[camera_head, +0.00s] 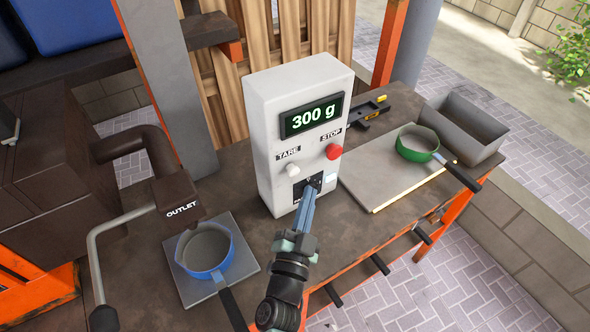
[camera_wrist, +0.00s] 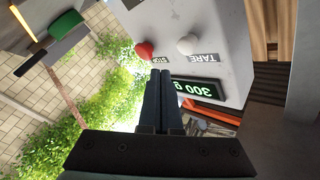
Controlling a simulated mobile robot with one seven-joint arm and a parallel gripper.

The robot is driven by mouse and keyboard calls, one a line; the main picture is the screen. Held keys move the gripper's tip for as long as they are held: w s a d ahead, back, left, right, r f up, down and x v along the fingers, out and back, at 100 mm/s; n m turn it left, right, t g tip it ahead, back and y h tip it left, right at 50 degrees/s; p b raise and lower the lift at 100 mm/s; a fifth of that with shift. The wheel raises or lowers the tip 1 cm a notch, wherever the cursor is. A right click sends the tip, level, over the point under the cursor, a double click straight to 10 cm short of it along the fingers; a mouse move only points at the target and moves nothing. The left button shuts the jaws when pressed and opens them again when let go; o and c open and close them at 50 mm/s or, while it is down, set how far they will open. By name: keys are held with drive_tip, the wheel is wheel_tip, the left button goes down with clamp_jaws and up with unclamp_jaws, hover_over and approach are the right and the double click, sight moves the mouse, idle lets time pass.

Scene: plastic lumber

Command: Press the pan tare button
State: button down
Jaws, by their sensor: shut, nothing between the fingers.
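The white scale box (camera_head: 262,110) stands upright on the bench, and its display (camera_head: 312,116) reads 300 g. The white TARE button (camera_head: 293,170) is on its front face, below the TARE label. It also shows in the wrist view (camera_wrist: 187,45). My gripper (camera_head: 312,188) is shut and empty, in front of the box's lower face, below and right of the TARE button in the head view. In the wrist view my closed fingers (camera_wrist: 166,82) are apart from the button. Contact with the lower face cannot be told.
The red STOP button (camera_head: 333,151) is right of TARE. A blue pan (camera_head: 208,273) sits on a plate under the outlet (camera_head: 181,208) at left. A green pan (camera_head: 417,153) rests on a board (camera_head: 378,178) at right, near a grey bin (camera_head: 487,137).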

drive_tip(key=shift+w+a, duration=0.85)
drive_tip(key=shift+w, duration=0.25)
drive_tip(key=shift+w, duration=0.1)
idle(1.2)
drive_tip(key=shift+w+a, duration=0.2)
drive_tip(key=shift+w, duration=0.05)
drive_tip(key=shift+w+a, duration=0.35)
drive_tip(key=shift+w, duration=0.1)
idle(0.8)
idle(0.3)
drive_tip(key=shift+s+d, duration=0.55)
drive_tip(key=shift+s, duration=0.25)
drive_tip(key=shift+s+d, duration=0.75)
drive_tip(key=shift+s, duration=0.25)
drive_tip(key=shift+s+d, duration=0.75)
drive_tip(key=shift+s, duration=0.25)
